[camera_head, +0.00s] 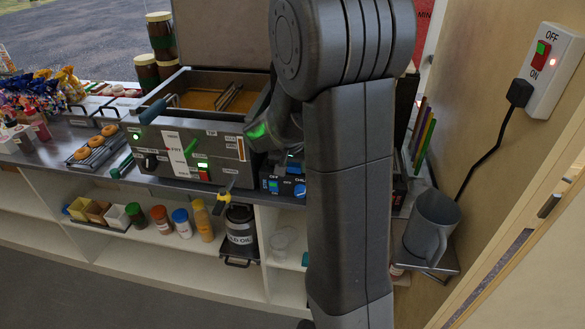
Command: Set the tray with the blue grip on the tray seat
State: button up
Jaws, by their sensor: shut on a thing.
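My arm fills the middle of the view. The dark wrist end of my gripper (276,132), with a green light, shows left of the upright link, in front of the fryer. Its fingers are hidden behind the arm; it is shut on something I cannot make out. A small blue patch (294,166) shows just below the wrist; I cannot tell whether it is a tray grip. A dark blue handle (153,112) slants out at the fryer's left. A tray (78,162) with several doughnuts and a green grip (122,166) lies on the counter at left. I cannot make out the tray seat.
The fryer (215,146) stands open on the counter. A control box (284,184) with a blue button is right of it. Jars and bins stand on the shelf (140,232) below, near an oil can (241,230). A grey jug (431,228) stands by the right wall.

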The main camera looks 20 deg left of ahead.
jog(key=shift+w+a+f, duration=0.1)
jog(key=shift+w+f, duration=0.05)
jog(key=shift+w, duration=0.15)
jog(key=shift+f+b, duration=0.15)
jog(key=shift+b, duration=0.25)
dwell(0.5)
jog(key=o, duration=1.2)
jog(key=shift+c, duration=0.2)
jog(key=v, duration=1.4)
jog(key=shift+s+f, duration=0.1)
jog(key=shift+f, duration=0.05)
jog(key=x, duration=1.3)
jog(key=shift+w+f, duration=0.2)
jog(key=shift+w, duration=0.1)
